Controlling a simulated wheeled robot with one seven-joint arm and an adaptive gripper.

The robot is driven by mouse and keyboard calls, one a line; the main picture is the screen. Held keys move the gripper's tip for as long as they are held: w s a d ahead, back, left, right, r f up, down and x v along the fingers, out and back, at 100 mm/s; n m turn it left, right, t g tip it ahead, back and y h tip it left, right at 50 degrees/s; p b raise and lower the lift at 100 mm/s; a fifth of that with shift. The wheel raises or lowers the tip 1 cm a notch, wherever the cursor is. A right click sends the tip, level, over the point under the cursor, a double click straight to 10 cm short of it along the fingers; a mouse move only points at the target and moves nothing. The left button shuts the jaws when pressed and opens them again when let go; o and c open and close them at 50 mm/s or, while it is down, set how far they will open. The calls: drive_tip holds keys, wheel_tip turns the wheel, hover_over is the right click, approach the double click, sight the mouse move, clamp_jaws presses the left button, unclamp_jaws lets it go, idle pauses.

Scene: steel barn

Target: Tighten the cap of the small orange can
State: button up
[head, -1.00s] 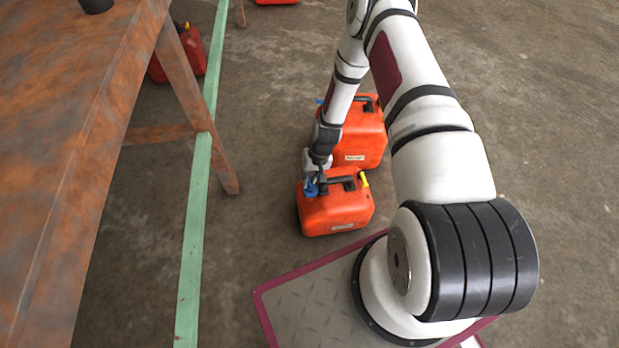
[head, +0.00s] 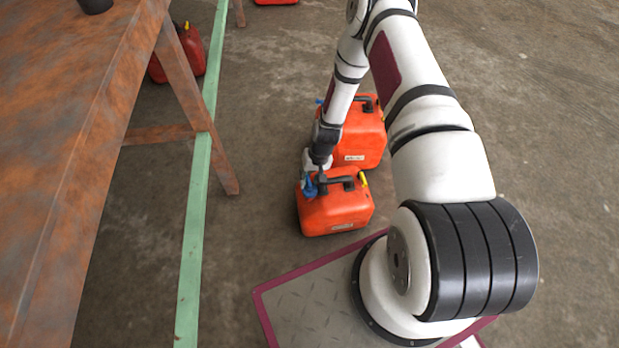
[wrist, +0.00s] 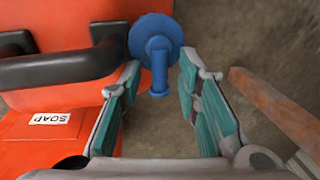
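The small orange can (head: 336,212) stands upright on the floor in front of my base, with a black handle and a yellow spout. Its blue cap (head: 310,188) is at the can's left end. In the wrist view the blue cap (wrist: 155,45) shows as a round disc with a bar, between and just beyond the fingertips. My gripper (wrist: 160,90) is open, with one teal-padded finger on each side and clear gaps to the cap. In the head view my gripper (head: 317,175) is over the can's left end, its fingers partly hidden.
A larger orange can (head: 362,140) stands right behind the small one. A rusty table (head: 70,130) with a splayed leg (head: 190,110) is at left, beside a green floor strip (head: 196,220). A red can (head: 190,55) is under the table. Floor between strip and can is free.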

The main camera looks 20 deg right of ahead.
wheel_tip(320, 180, up, 12)
drive_tip(key=d, duration=0.2)
drive_tip(key=shift+s, duration=0.3)
idle(0.3)
drive_tip(key=shift+d, duration=0.1)
idle(0.3)
drive_tip(key=s+a+r+n+h, duration=0.1)
drive_tip(key=s+r, duration=0.2)
drive_tip(key=r, duration=1.3)
drive_tip(key=s+a+r+n+h, duration=0.15)
drive_tip(key=s+r, duration=0.25)
drive_tip(key=r, duration=1.2)
drive_tip(key=s+a+r, duration=0.2)
drive_tip(key=s+r, duration=0.5)
drive_tip(key=s, duration=0.6)
drive_tip(key=s+a+r, duration=0.2)
drive_tip(key=s+r, duration=0.5)
drive_tip(key=s, duration=0.5)
wheel_tip(320, 180, up, 30)
drive_tip(key=d+t+p, duration=0.1)
drive_tip(key=t+p, duration=0.2)
drive_tip(key=p, duration=2.5)
drive_tip(key=shift+s+f+t, duration=0.15)
drive_tip(key=shift+f+t, duration=0.1)
drive_tip(key=shift+t, duration=0.05)
